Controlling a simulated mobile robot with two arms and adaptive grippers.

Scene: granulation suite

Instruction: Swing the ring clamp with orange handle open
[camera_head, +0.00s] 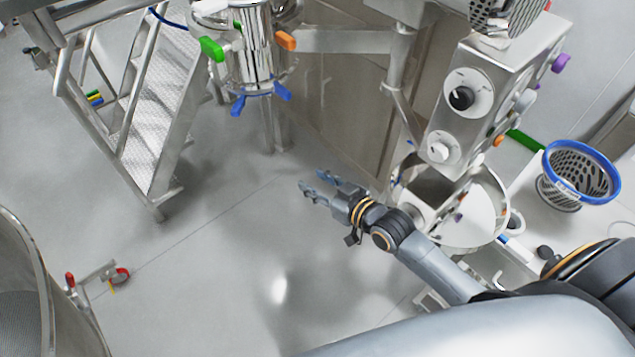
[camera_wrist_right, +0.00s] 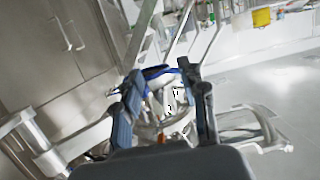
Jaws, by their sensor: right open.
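An orange handle (camera_head: 285,40) sticks out on the right side of a shiny vertical steel vessel (camera_head: 256,52) at the top of the head view. The ring clamp that bears it is small there, and I cannot tell whether it is shut. My right gripper (camera_head: 314,183) is open and empty over the floor, below and to the right of the vessel and well apart from it. In the right wrist view its two fingers (camera_wrist_right: 160,75) stand apart, with blue and steel parts blurred beyond them. My left gripper is not in view.
A green handle (camera_head: 212,49) and blue handles (camera_head: 237,106) are on the same vessel. Metal stairs (camera_head: 155,110) stand left. A steel control box (camera_head: 485,100) and a blue-rimmed basket (camera_head: 582,150) are right. The middle floor is clear.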

